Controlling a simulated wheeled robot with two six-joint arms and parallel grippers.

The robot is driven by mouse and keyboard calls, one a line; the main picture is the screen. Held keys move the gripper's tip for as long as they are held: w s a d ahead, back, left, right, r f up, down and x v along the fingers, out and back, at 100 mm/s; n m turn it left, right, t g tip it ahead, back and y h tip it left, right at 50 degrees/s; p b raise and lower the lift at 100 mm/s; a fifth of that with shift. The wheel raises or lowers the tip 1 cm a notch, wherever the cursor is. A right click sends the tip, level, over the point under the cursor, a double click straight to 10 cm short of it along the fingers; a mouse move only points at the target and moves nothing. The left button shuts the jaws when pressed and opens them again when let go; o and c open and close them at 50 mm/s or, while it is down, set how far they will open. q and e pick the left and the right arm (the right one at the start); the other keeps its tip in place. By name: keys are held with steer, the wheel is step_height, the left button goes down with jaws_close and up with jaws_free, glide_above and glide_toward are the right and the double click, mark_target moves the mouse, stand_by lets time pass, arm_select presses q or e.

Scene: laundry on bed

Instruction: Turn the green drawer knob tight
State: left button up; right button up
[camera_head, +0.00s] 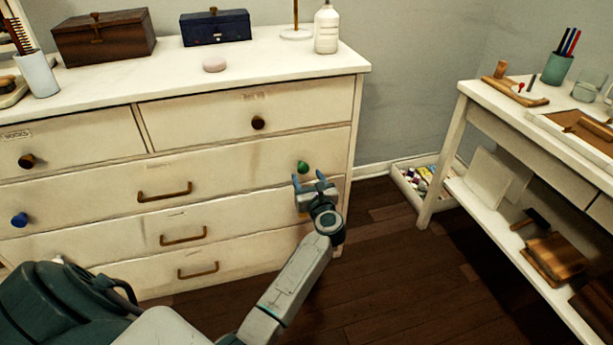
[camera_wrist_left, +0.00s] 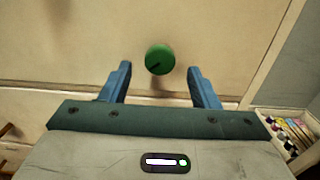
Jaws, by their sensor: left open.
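The green knob (camera_head: 303,167) is on the right end of the wide drawer in the second row of the white dresser (camera_head: 230,144). In the left wrist view the round green knob (camera_wrist_left: 160,60) has a short dark mark on its face. My left gripper (camera_head: 313,180) is open in front of the dresser, just below the knob in the head view. In the left wrist view its two blue fingers (camera_wrist_left: 161,75) are spread, with the knob between and slightly beyond their tips; I see no contact. My right gripper is not in view.
A blue knob (camera_head: 19,220) is at the same drawer's left end, with a handle (camera_head: 164,192) between. A brown knob (camera_head: 258,123) is above. A low white tray (camera_head: 408,187) lies on the floor, and a white table (camera_head: 455,125) stands right. Floor between is clear.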

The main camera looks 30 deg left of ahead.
mark_target(302, 166)
arm_select(q)
steer(key=shift+x, duration=1.2)
steer(key=c, duration=1)
steer(key=shift+m+p, duration=0.3)
